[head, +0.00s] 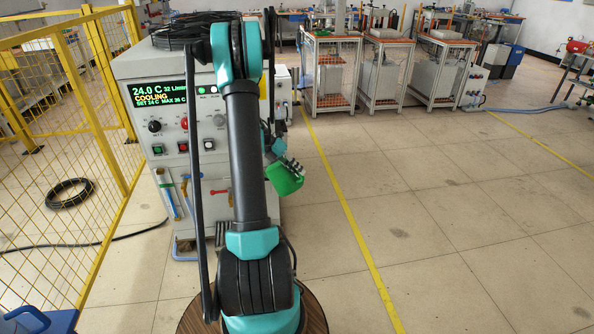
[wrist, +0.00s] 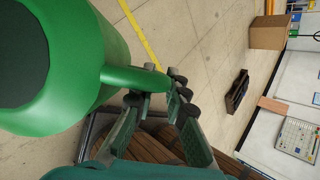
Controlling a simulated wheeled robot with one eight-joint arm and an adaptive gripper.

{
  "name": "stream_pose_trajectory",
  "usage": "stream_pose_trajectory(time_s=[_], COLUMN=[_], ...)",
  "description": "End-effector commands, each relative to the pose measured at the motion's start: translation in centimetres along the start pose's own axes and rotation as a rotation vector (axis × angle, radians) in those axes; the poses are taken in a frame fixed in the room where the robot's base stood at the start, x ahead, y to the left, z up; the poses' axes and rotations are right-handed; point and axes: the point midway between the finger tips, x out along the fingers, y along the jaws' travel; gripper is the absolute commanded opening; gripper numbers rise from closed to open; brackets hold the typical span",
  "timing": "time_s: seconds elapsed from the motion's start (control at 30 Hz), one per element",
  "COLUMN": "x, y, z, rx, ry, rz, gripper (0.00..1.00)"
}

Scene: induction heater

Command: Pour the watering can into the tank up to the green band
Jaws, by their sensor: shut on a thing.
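The green watering can (head: 285,180) hangs in the air right of the grey cooling cabinet in the head view, tilted. In the wrist view its green body (wrist: 110,35) fills the upper left, with its dark round end at the far left. My gripper (wrist: 157,92) is shut on the can's green handle; in the head view, the gripper (head: 283,158) is small and partly behind my arm. The grey cabinet (head: 150,68) has a display reading 24.0 C and COOLING. A gauge tube (head: 166,192) with blue and green shows low on its front. I cannot make out a fill opening; my arm covers part of the cabinet.
A yellow mesh fence (head: 60,140) stands left of the cabinet. A black hose coil (head: 69,193) lies behind it. The floor right of the yellow line (head: 350,225) is clear.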

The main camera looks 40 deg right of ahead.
Motion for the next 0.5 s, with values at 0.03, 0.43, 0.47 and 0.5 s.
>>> stream_pose_trajectory(time_s=[0.03,0.43,0.47,0.5], x=[0.1,1.6,1.7,1.9], y=[0.0,0.2,0.2,0.3], z=[0.0,-0.6,-0.7,-0.8], rx=[0.001,0.023,0.025,0.027], ry=[0.0,-0.001,0.0,0.0], rz=[0.001,0.052,0.057,0.063], gripper=[0.0,0.0,0.0,0.0])
